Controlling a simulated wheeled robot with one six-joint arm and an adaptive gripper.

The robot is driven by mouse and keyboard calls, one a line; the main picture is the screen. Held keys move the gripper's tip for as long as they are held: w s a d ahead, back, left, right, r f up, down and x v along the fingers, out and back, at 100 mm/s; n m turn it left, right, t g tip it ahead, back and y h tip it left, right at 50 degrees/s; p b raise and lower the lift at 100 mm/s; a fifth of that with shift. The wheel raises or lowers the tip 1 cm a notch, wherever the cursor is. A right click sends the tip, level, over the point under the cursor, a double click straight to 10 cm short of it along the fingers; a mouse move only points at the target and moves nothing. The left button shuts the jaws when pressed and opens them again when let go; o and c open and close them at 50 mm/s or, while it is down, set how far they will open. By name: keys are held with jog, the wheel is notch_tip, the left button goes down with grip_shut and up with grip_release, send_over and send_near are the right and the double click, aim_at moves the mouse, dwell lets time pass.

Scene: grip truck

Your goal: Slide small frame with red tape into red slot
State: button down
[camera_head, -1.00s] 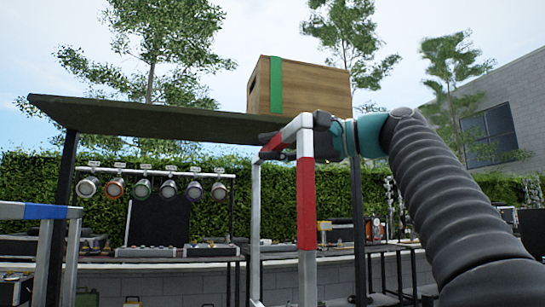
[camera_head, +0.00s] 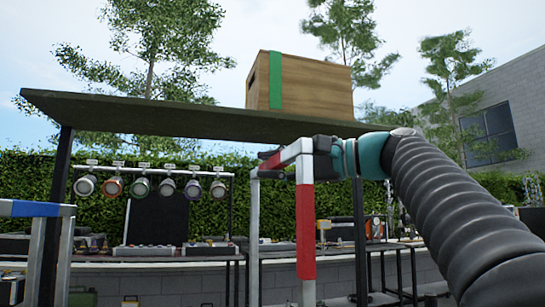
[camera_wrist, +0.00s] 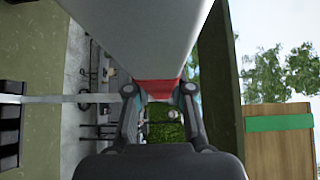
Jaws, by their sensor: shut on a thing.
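A small white frame with red tape (camera_head: 306,225) hangs upright in the head view, with a red band on its near post and a red patch on its top bar. My gripper (camera_head: 318,147) is shut on the frame's top bar near its upper corner. In the wrist view my gripper's fingers (camera_wrist: 160,89) close around the bar at the red tape (camera_wrist: 160,88), and a wide pale post (camera_wrist: 140,35) fills the upper middle. The frame's lower end is cut off in the head view. I cannot make out a red slot.
A dark raised shelf (camera_head: 140,113) stretches just above the frame, with a wooden box with a green stripe (camera_head: 315,85) on it. A blue-taped frame (camera_head: 35,209) stands at the left. A lamp rack (camera_head: 152,185) and low benches stand behind, before a hedge.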

jog(key=shift+f, duration=0.8)
notch_tip(320, 180, down, 7)
jog(key=b, duration=0.6)
jog(key=shift+f+b, duration=0.15)
jog(key=shift+b, duration=0.25)
jog(key=c, duration=0.9)
grip_release()
jog(key=shift+c, duration=0.2)
jog(key=shift+f, duration=0.1)
jog(key=v, duration=1.2)
